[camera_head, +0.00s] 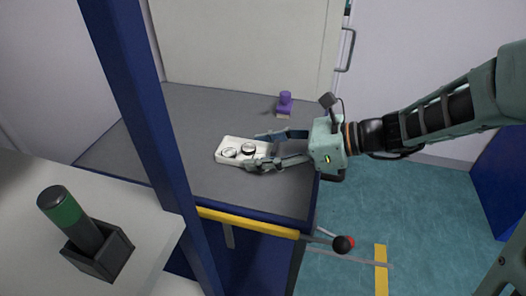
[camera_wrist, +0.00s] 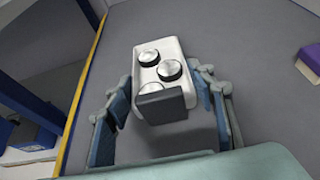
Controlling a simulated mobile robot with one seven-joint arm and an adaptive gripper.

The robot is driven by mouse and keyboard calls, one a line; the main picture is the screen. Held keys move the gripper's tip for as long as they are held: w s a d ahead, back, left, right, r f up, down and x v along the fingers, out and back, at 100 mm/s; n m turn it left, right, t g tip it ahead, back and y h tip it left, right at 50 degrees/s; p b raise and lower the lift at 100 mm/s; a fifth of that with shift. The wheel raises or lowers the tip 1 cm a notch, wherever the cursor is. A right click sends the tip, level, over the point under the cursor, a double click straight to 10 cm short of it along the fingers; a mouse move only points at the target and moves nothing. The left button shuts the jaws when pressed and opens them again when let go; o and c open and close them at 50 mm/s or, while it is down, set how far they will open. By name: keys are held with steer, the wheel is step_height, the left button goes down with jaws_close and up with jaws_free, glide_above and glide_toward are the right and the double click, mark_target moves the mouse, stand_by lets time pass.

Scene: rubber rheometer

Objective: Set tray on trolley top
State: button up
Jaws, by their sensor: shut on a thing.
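The white tray (camera_head: 227,157) is on or just above the grey trolley top (camera_head: 205,110); I cannot tell if it touches. It carries round, silver-topped dark pieces (camera_head: 248,149). My gripper (camera_head: 262,149) has reached in from the right and is shut on the tray's near end. In the wrist view the tray (camera_wrist: 150,50) lies between the two blue-padded fingers (camera_wrist: 170,100), with a dark grey block (camera_wrist: 162,106) at its near end. The grey top (camera_wrist: 240,40) spreads around the tray.
A purple object (camera_head: 285,102) stands on the trolley top behind my gripper. A blue post (camera_head: 135,100) rises at the left. A white surface (camera_head: 150,235) with a green-and-black cylinder (camera_head: 65,210) in a dark holder is in front. Free grey surface lies left of the tray.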

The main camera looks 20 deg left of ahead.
steer(key=shift+f, duration=0.1)
steer(key=o, duration=1.3)
steer(key=shift+d+r, duration=0.2)
steer(key=shift+r, duration=0.05)
steer(key=p+v, duration=0.3)
steer(key=v, duration=0.8)
steer(key=shift+w+d+r, duration=0.1)
steer(key=shift+d, duration=0.15)
steer(key=shift+w, duration=0.1)
